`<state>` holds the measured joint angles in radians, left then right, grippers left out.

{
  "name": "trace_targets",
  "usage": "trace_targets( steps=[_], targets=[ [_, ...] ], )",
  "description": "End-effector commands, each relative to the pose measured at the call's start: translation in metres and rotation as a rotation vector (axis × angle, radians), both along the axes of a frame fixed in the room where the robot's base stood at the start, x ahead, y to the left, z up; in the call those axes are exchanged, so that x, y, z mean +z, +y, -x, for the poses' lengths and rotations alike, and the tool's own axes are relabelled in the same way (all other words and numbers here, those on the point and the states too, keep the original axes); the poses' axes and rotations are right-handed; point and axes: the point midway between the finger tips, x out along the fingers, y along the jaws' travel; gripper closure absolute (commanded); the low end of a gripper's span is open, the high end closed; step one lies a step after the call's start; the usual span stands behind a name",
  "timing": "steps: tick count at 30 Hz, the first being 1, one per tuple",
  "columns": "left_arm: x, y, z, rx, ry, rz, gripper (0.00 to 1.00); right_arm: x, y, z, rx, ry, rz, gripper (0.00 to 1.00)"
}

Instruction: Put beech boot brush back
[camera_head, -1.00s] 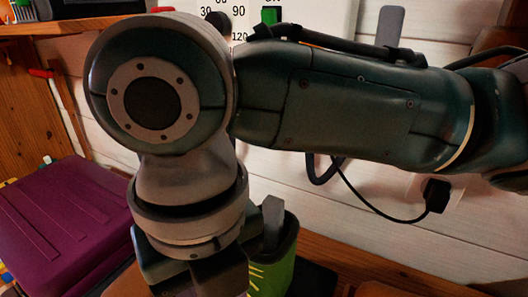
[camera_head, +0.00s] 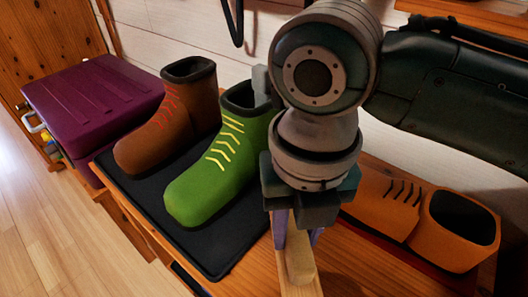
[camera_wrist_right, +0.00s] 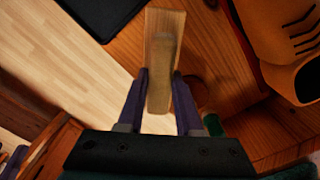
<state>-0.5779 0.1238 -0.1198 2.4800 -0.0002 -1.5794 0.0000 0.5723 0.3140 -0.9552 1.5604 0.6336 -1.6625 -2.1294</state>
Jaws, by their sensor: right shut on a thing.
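The beech boot brush is a pale wooden bar (camera_head: 300,272) below my right gripper (camera_head: 297,240) in the head view. The right wrist view shows its long wooden face (camera_wrist_right: 165,35) between the two purple fingers of my right gripper (camera_wrist_right: 160,78), which is shut on it. The brush is over the wooden bench (camera_head: 345,275); I cannot tell whether it touches it. Its bristles do not show clearly. My left gripper is not in view.
A brown boot (camera_head: 185,115) and a green boot (camera_head: 205,180) stand on a black mat (camera_head: 145,200), left of my right gripper. An orange boot (camera_head: 465,230) is at the right. A purple box (camera_head: 95,100) is at the far left. Open floor (camera_head: 40,235) lies at the front left.

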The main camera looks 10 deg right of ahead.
Motion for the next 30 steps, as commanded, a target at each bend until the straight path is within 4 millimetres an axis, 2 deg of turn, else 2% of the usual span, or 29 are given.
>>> trace_targets(
  steps=[1,3,8,15,28,29,30],
  targets=[
    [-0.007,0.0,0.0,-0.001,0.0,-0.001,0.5,-0.014,0.0,0.0,-0.001,0.001,0.0,1.0],
    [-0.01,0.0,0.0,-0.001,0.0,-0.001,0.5,-0.024,0.001,0.0,0.001,0.001,-0.001,1.0],
    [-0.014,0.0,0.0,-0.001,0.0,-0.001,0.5,-0.036,0.0,0.0,0.0,-0.001,-0.001,1.0],
    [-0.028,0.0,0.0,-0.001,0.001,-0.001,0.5,-0.073,0.0,0.0,0.001,0.0,0.0,1.0],
    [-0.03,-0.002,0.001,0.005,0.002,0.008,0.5,-0.078,0.0,0.0,0.001,-0.002,0.0,1.0],
    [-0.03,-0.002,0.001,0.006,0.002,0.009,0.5,-0.078,0.0,0.0,0.001,-0.002,0.0,0.63],
    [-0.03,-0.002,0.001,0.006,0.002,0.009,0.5,-0.077,0.0,0.0,0.001,-0.002,0.0,0.59]
  ],
)
